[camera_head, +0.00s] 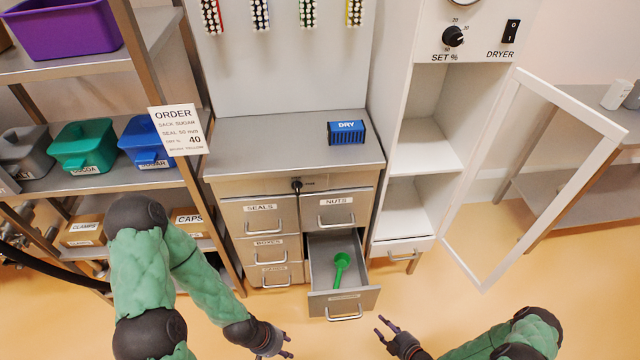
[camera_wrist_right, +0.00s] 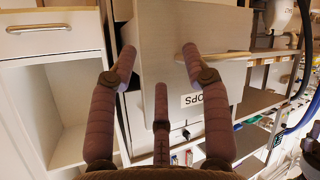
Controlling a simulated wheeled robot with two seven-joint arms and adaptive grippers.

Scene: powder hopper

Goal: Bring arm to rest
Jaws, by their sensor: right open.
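My right gripper (camera_head: 384,329) is at the lower middle in the head view, to the right of the open drawer (camera_head: 365,297). Its fingers are spread and empty. In the right wrist view the spread fingers (camera_wrist_right: 163,75) are in front of the drawer front (camera_wrist_right: 165,35), whose label ends in "OPS". One fingertip looks close to the drawer handle (camera_wrist_right: 215,58); I cannot tell whether they touch. My left gripper (camera_head: 289,346) is low in the head view, left of the drawer, with fingers apart and nothing between them.
A green scoop (camera_head: 341,268) lies in the open drawer. A blue DRY box (camera_head: 346,132) stands on the cabinet top (camera_head: 250,140). The dryer's glass door (camera_head: 560,100) stands open at right. Shelves with bins (camera_head: 85,147) stand at left. Orange floor shows between my arms.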

